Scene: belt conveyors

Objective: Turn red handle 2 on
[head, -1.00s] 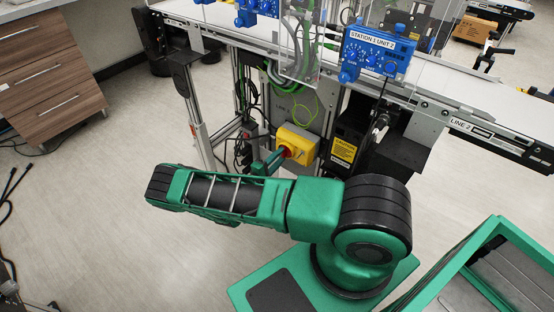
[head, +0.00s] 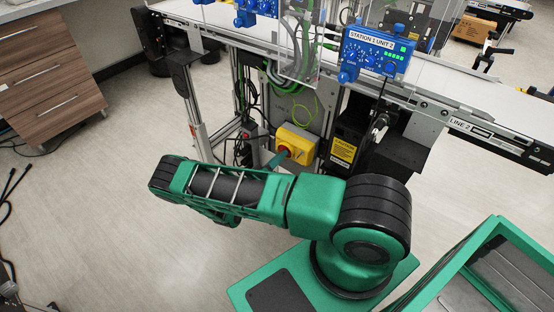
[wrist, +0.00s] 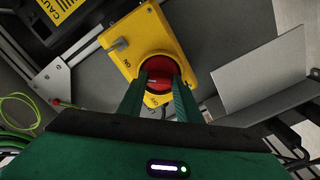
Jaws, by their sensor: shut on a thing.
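The red handle (wrist: 159,74) is a round rotary knob on a yellow switch box (wrist: 172,36), seen close in the wrist view. My gripper (wrist: 160,82) has one green finger on each side of the knob and is shut on it. The fingers hide parts of the knob, so its exact angle is hard to tell. In the head view the yellow switch box (head: 298,144) is mounted low under the conveyor, and my gripper (head: 277,160) reaches its front, mostly hidden behind my arm.
The conveyor with the LINE 2 label (head: 462,126) runs above the box. A blue Station 1 Unit 2 control box (head: 374,54) shows lit green lights. A black box with a yellow caution label (head: 343,151) stands right of the switch. Open floor lies at left.

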